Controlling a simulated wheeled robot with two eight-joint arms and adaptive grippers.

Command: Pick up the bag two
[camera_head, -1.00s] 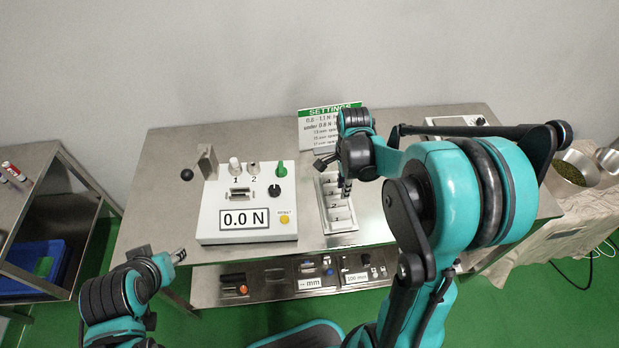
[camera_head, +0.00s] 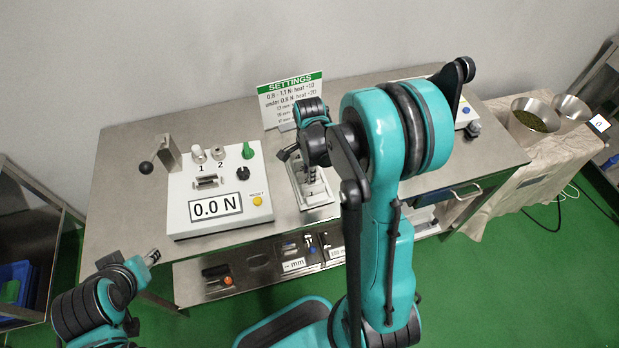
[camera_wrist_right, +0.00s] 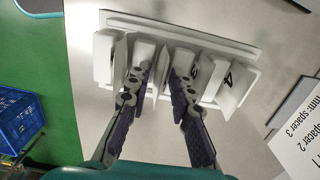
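The white bag rack (camera_head: 325,201) stands on the metal table; it also shows in the right wrist view (camera_wrist_right: 200,36). It holds several upright white bags side by side, and a "4" is readable on one bag (camera_wrist_right: 232,84). My right gripper (camera_wrist_right: 163,75) is over the rack, pointing down, its two fingers apart. A white bag (camera_wrist_right: 160,82) stands in the gap between them, likely bag two, but its number is hidden. I cannot tell whether the fingers touch it. In the head view the right gripper (camera_head: 311,170) partly covers the rack. My left gripper (camera_head: 151,257) is off the table's front left.
A tester box (camera_head: 217,190) reading "0.0 N" stands left of the rack. A settings sign (camera_head: 291,97) stands behind it. A lower shelf (camera_head: 215,285) holds small devices. Bowls (camera_head: 534,115) stand on a cloth-covered table at right. A blue crate (camera_wrist_right: 17,120) is on the left.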

